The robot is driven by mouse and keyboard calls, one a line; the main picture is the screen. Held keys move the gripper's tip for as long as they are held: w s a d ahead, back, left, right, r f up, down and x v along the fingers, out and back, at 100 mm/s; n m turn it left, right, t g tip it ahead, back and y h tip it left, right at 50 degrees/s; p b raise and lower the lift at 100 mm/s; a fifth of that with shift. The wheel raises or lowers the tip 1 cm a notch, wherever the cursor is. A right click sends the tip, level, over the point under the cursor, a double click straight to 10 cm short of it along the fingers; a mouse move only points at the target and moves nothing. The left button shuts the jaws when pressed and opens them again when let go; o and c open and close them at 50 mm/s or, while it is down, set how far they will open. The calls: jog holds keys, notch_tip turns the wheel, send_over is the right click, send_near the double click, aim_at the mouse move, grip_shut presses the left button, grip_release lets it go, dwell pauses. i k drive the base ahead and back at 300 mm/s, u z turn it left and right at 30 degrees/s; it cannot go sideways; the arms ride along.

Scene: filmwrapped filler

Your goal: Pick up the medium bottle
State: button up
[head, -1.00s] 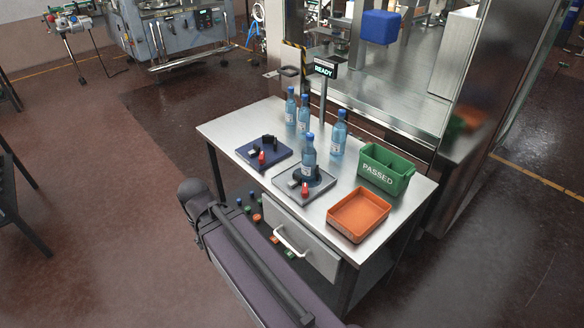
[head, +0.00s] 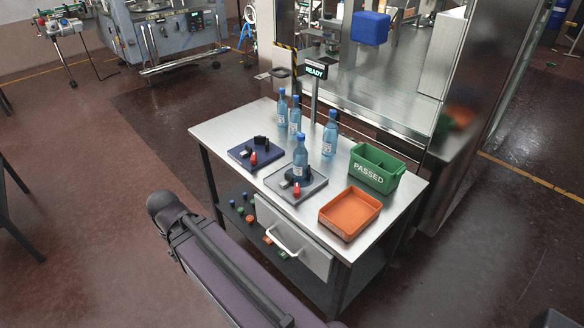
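Several clear blue bottles with blue caps and white labels stand upright on a steel table (head: 222,133). Two stand close together at the back: a left bottle (head: 282,116) and a bottle just right of it (head: 295,124). A third bottle (head: 329,140) stands apart to their right. A front bottle (head: 300,155) stands at a grey tray (head: 308,188), among dark fixture parts that hide its base. They look close in size, and I cannot tell which is the medium one. My gripper is not clearly visible in the head view.
A navy tray (head: 239,155) with black and red parts lies left of the grey tray. A green "PASSED" bin (head: 371,175) and an orange tray (head: 340,229) occupy the right side. A "READY" display (head: 316,70) rises on a post behind the bottles. A drawer (head: 312,256) is below.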

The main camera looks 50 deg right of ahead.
aim_at(301, 165)
jog(key=u, duration=0.05)
jog(key=k, duration=1.15)
jog(key=z, duration=1.85)
jog(key=i, duration=1.05)
jog(key=u, duration=0.05)
